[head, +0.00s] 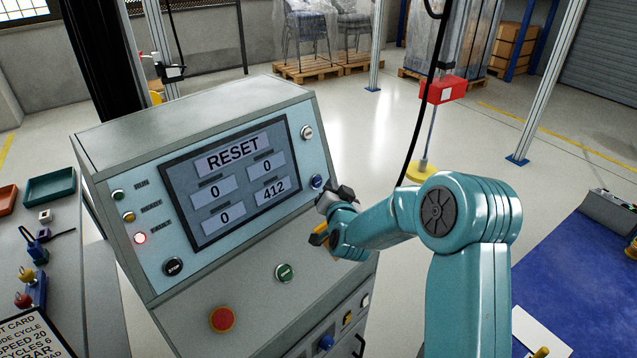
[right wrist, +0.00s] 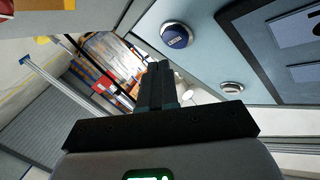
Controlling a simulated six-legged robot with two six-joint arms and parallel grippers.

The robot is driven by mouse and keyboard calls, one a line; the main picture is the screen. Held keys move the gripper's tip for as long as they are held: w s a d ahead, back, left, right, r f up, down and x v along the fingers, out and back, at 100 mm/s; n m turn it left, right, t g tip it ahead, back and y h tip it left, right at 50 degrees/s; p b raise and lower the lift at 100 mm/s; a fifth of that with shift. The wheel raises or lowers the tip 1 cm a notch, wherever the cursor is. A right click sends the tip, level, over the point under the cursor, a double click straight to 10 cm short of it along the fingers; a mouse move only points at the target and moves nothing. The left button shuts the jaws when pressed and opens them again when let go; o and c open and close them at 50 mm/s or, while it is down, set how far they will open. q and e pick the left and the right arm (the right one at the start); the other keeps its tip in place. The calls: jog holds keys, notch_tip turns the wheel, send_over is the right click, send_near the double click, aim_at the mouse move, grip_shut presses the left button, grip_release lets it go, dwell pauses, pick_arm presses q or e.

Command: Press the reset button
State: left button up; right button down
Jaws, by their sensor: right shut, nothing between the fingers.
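The blue reset button (head: 317,182) is a round button in a metal ring, on the sloped console panel right of the screen. Its lettering is too small to read. It also shows in the right wrist view (right wrist: 177,36), above and a little right of the fingertips. My right gripper (head: 328,200) is shut and empty, just below and right of the button, and appears apart from it. The shut fingers show in the right wrist view (right wrist: 160,72). The screen (head: 230,176) reads RESET, with three zeros and 412. My left gripper is not in view.
A pale button (head: 306,132) sits above the blue one. A black stop button (head: 173,267), a green button (head: 285,272) and a red mushroom button (head: 222,319) are lower on the console. A red box (head: 443,90) on a rod stands behind my right arm.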

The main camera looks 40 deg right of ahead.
jog(key=shift+w+f, duration=0.1)
jog(key=shift+w, duration=0.45)
jog(key=shift+a, duration=0.1)
dwell(1.5)
jog(key=shift+w+f+b, duration=0.15)
jog(key=shift+w+b, duration=0.05)
jog(key=shift+b, duration=0.2)
jog(key=shift+w, duration=0.2)
jog(key=shift+w+b, duration=0.35)
dwell(0.3)
jog(key=shift+s, duration=0.1)
dwell(0.3)
jog(key=shift+s+b, duration=0.5)
jog(key=shift+s, duration=0.15)
